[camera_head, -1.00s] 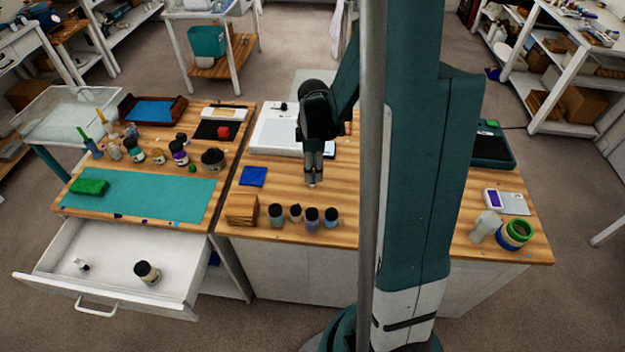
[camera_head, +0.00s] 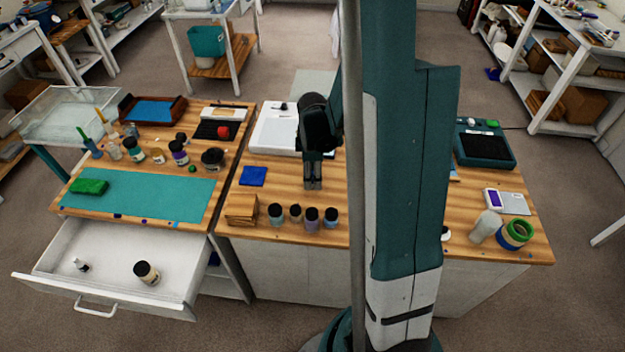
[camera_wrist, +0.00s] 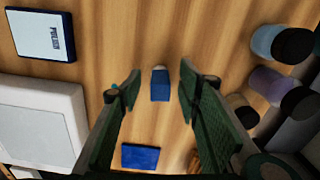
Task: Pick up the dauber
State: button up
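The dauber (camera_wrist: 160,85) appears to be the small blue block with a pale tip in the wrist view. It lies on the wooden bench between the two fingertips, with a gap on either side. My gripper (camera_wrist: 160,78) is open, its dark green fingers spread to the left and right of the dauber. In the head view my gripper (camera_head: 314,186) points down at the bench, and I cannot make out the dauber there. How far the fingertips are above the wood is not clear.
Several small jars (camera_head: 311,217) stand at the bench's front edge, right of the fingers in the wrist view. A blue square (camera_head: 253,176) and wooden blocks (camera_head: 241,209) lie left. A white panel (camera_head: 277,130) lies behind. An open drawer (camera_head: 110,262) juts out at left.

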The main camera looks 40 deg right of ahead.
jog(key=shift+f, duration=0.45)
dwell(0.3)
jog(key=c, duration=0.9)
